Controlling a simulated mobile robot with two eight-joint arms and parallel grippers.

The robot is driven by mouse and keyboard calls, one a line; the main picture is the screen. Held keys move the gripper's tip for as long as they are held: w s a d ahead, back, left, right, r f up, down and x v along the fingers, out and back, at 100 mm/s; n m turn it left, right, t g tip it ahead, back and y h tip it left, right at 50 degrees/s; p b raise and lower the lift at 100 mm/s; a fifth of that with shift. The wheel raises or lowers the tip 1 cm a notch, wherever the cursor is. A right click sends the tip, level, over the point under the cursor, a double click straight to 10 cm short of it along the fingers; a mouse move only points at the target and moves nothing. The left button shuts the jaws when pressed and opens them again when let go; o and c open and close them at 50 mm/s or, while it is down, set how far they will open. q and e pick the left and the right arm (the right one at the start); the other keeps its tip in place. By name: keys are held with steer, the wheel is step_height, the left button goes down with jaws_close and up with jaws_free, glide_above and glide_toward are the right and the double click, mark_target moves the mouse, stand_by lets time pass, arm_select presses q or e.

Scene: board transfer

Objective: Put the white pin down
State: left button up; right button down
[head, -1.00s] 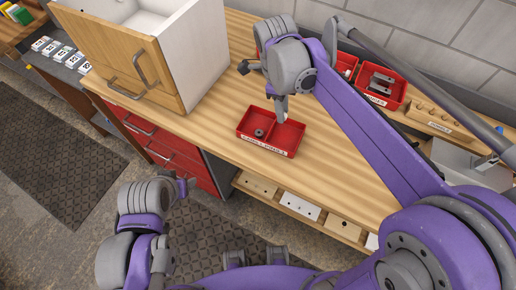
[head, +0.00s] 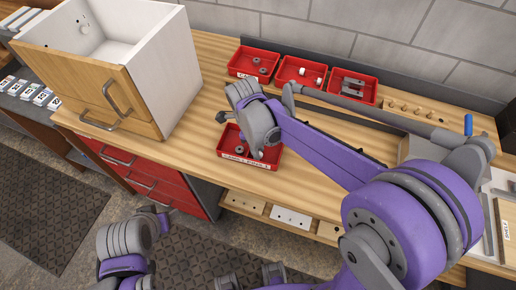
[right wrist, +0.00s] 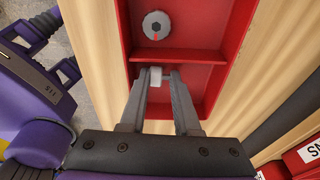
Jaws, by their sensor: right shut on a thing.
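My right gripper (head: 258,153) is over the red two-compartment tray (head: 268,166) on the wooden bench. In the right wrist view its fingers (right wrist: 157,78) are shut on a small white pin (right wrist: 155,76), held over the tray's nearer compartment, close to the divider (right wrist: 185,58). Whether the pin touches the tray floor I cannot tell. In the head view the pin is hidden by the gripper. The other compartment holds a round grey part (right wrist: 156,25) with a red mark. My left gripper (head: 163,218) is low at the left, away from the bench; its jaws are unclear.
Three red bins stand at the back: one with round parts (head: 238,67), one with white pieces (head: 291,80), one with grey blocks (head: 343,94). A wooden peg board (head: 400,107) is to their right. A white cabinet with a wooden front (head: 95,95) stands left of the tray.

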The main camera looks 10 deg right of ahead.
steer(key=shift+f, duration=0.1)
steer(key=c, duration=0.9)
jaws_free()
